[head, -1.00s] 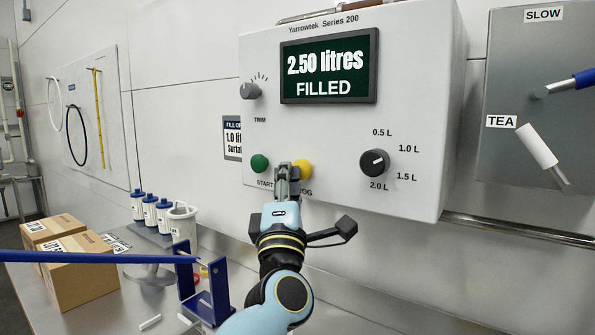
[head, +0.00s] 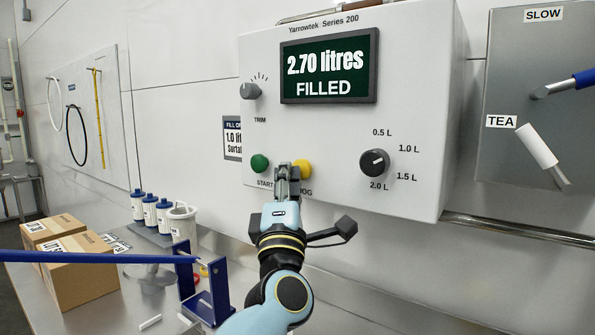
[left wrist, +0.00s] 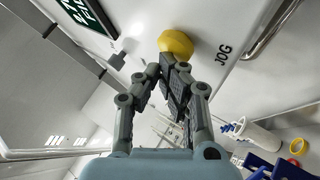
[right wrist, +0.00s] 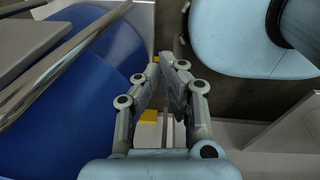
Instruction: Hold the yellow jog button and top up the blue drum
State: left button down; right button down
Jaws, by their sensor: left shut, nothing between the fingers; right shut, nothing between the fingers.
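The yellow jog button (head: 303,169) sits low on the grey control panel, beside the green start button (head: 260,162). My left gripper (head: 288,170) is shut and empty, with its fingertips at the jog button, covering its left part. In the left wrist view the closed tips (left wrist: 172,62) meet the yellow button (left wrist: 176,43), apparently touching it. The display (head: 329,67) reads 2.70 litres FILLED. The drum is not in the head view.
A selector dial (head: 374,163) and a trim knob (head: 250,91) are on the panel. Cartons (head: 80,275), blue-capped bottles (head: 150,209), a white jug (head: 183,222) and a blue stand (head: 205,290) occupy the bench at left. A metal rail (head: 520,230) runs along the right wall.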

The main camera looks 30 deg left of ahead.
pick_arm(q)
jog(key=shift+s, duration=0.15)
dwell(0.8)
jog(key=shift+s, duration=0.8)
jog(key=shift+s+p, duration=0.1)
jog(key=shift+p, duration=0.2)
jog(key=s, duration=0.4)
jog(key=shift+s+a+p, duration=0.25)
jog(key=shift+s+p, duration=0.15)
dwell(0.5)
